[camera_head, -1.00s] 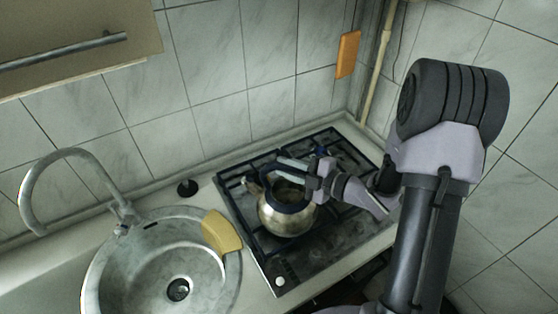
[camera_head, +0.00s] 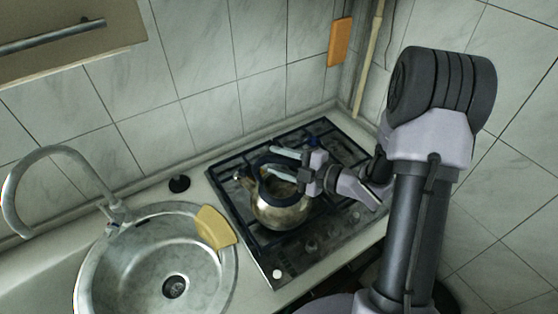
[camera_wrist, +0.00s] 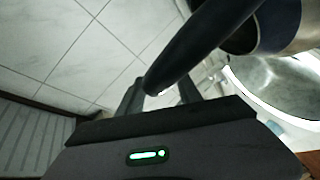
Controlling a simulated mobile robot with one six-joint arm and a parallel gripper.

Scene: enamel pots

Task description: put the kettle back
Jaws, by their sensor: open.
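The metal kettle (camera_head: 280,210) with a dark arched handle stands upright on the left front part of the black gas hob (camera_head: 262,262). Its spout points to the back left. My gripper (camera_head: 274,162) reaches in from the right at the height of the handle, its fingers apart. In the wrist view the dark handle (camera_wrist: 205,42) crosses close in front of my open gripper (camera_wrist: 168,90), and part of the kettle body (camera_wrist: 282,28) shows at the upper right. Whether the fingers touch the handle cannot be told.
A round metal sink (camera_head: 120,262) with a tap (camera_head: 45,160) lies to the left. A yellow item (camera_head: 215,227) sits on its right rim. A small black round object (camera_head: 179,184) stands behind. An orange board (camera_head: 340,42) hangs on the tiled wall. The hob's back right is free.

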